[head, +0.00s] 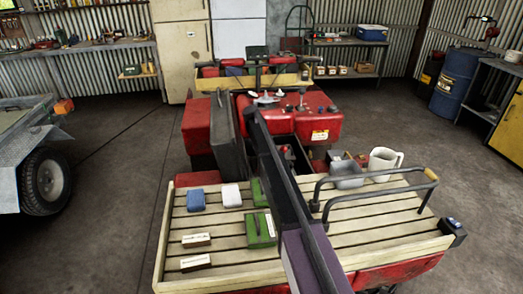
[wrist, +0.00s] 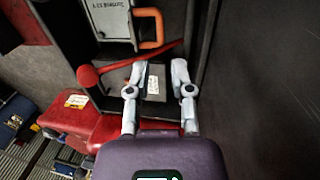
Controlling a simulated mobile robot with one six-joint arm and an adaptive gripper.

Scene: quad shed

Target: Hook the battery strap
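In the wrist view a red strap-like bar (wrist: 128,62) runs slantwise from a round red end (wrist: 88,76) at the left up to the right. An orange hook-shaped loop (wrist: 157,28) stands just above it, beside a pale labelled box (wrist: 107,18) that looks like the battery. My gripper (wrist: 158,72) is open, its two pale fingers apart just below the bar. A small white label (wrist: 153,84) on a dark surface shows between the fingers. I cannot tell whether the fingers touch the bar. In the head view my arm hides the battery area.
The red quad (head: 318,122) has a wooden rack (head: 222,222) carrying blue, white and green blocks, a white jug (head: 385,162) and a black rail (head: 375,197). A dark upright panel (head: 225,135) stands left of my arm. Open floor lies to the left.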

